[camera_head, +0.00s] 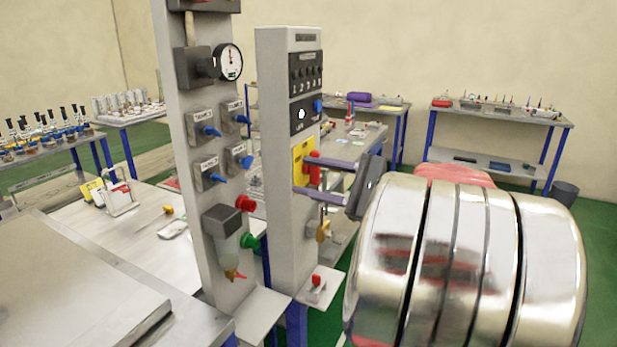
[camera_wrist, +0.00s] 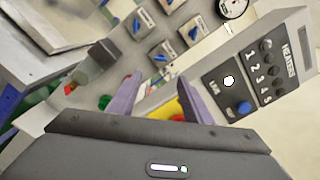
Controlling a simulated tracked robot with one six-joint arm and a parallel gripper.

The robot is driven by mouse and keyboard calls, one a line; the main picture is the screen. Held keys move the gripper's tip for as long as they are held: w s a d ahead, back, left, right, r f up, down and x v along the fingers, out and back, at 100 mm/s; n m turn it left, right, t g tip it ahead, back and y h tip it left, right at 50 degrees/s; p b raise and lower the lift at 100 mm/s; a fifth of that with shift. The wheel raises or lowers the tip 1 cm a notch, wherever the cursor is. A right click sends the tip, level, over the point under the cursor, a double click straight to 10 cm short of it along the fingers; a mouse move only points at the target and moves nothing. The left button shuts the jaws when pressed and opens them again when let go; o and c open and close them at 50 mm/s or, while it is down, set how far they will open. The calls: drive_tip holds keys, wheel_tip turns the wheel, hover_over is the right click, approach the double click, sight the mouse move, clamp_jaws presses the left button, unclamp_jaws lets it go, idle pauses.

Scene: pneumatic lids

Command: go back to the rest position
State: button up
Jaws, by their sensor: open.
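My gripper (camera_head: 302,175) is at the front of the grey heater column (camera_head: 275,130), its two purple-grey fingers apart. In the head view a red handle (camera_head: 313,170) on a yellow plate (camera_head: 298,152) shows between the fingers; I cannot tell whether they touch it. The wrist view shows the fingers (camera_wrist: 157,80) spread, with nothing held between them. Part of the yellow plate (camera_wrist: 172,110) shows low between them, mostly hidden by the gripper body. My shiny metal arm fills the lower right of the head view.
A grey panel (camera_head: 185,130) with a gauge (camera_head: 229,62), blue-handled valves and red and green knobs stands left of the column. A far table (camera_head: 500,112) stands by the back wall. Green floor (camera_head: 597,215) is open at right.

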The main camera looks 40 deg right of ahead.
idle(0.4)
drive_tip(key=a+f+n+g+y, duration=0.1)
drive_tip(key=a+f+n+g, duration=0.3)
drive_tip(key=a, duration=0.6)
drive_tip(key=a+f+n+g+y, duration=0.1)
drive_tip(key=a+f+n+g, duration=0.25)
drive_tip(key=a, duration=0.75)
drive_tip(key=s+a+f+n+g+h, duration=0.4)
drive_tip(key=s+a+f+n+h, duration=0.3)
drive_tip(key=n, duration=0.9)
drive_tip(key=s+a+f, duration=0.3)
drive_tip(key=s, duration=0.2)
drive_tip(key=shift+s+a+h, duration=0.15)
drive_tip(key=shift+a+h, duration=0.25)
drive_tip(key=shift+c, duration=0.3)
